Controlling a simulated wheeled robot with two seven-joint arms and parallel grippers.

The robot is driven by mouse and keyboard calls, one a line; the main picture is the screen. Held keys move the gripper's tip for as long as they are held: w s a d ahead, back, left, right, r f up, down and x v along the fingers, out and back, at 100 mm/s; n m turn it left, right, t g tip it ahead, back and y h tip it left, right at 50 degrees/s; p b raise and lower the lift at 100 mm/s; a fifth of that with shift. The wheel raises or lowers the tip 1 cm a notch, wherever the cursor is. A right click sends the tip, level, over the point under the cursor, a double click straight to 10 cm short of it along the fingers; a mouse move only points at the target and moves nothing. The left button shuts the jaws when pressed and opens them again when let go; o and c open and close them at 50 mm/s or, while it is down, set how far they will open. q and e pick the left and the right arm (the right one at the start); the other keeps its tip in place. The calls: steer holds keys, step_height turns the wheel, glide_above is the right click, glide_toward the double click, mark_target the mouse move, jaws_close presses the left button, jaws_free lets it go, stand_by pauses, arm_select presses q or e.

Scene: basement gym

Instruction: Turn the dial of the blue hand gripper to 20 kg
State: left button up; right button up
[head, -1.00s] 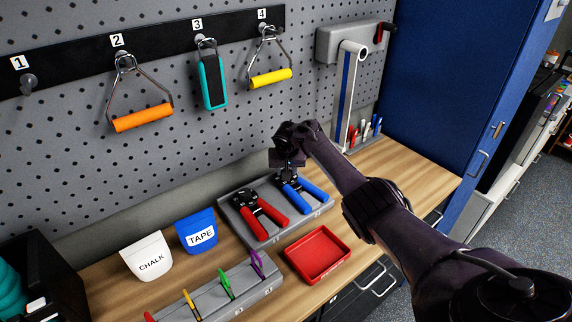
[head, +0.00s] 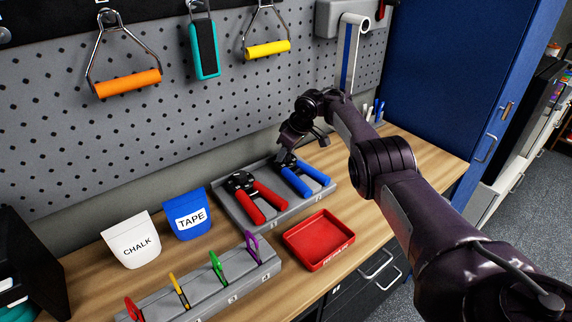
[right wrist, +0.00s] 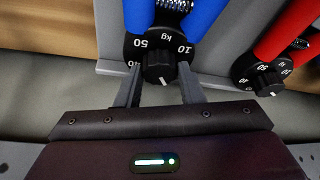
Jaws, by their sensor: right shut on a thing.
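The blue hand gripper (head: 306,179) lies in the right slot of a grey tray (head: 287,217) on the bench, its blue handles toward me. My right gripper (head: 285,158) is at its dial end. In the right wrist view, my gripper's fingers (right wrist: 160,90) are shut on the black dial knob (right wrist: 159,68), one on each side. The dial plate of the blue hand gripper (right wrist: 138,45) shows "50" at left, "kg" at top and "10" at right. A white mark shows on the knob's lower edge; which number it indicates is unclear. My left gripper is out of view.
A red-handled hand gripper (head: 256,198) lies close beside, in the same tray. A red tray (head: 319,240) sits in front. A grey holder (head: 203,289) with coloured clips, chalk (head: 132,240) and tape (head: 184,214) pouches stand left. The pegboard (head: 190,130) rises behind.

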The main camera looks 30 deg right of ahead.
steer(key=n+b, duration=0.1)
steer(key=b, duration=0.1)
steer(key=n+b, duration=0.1)
steer(key=b, duration=0.1)
steer(key=shift+f+n+g+y, duration=0.3)
steer(key=shift+n+y, duration=0.1)
arm_select(q)
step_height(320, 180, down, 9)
steer(key=b, duration=0.3)
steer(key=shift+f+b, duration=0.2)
steer(key=shift+b, duration=0.1)
arm_select(e)
steer(key=shift+d+r+n+g+y, duration=0.1)
steer(key=shift+r+n+g+y, duration=0.1)
steer(key=shift+n, duration=0.55)
steer(key=shift+r+n+g+y, duration=0.1)
steer(key=shift+n+g+y, duration=0.1)
steer(key=shift+n, duration=0.55)
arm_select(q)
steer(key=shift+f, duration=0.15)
arm_select(e)
steer(key=o, duration=1)
steer(key=shift+d+r, duration=0.1)
arm_select(q)
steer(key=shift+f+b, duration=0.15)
steer(key=shift+b, duration=0.15)
arm_select(e)
steer(key=v, duration=0.7)
steer(key=shift+r, duration=0.25)
steer(key=shift+d, duration=0.15)
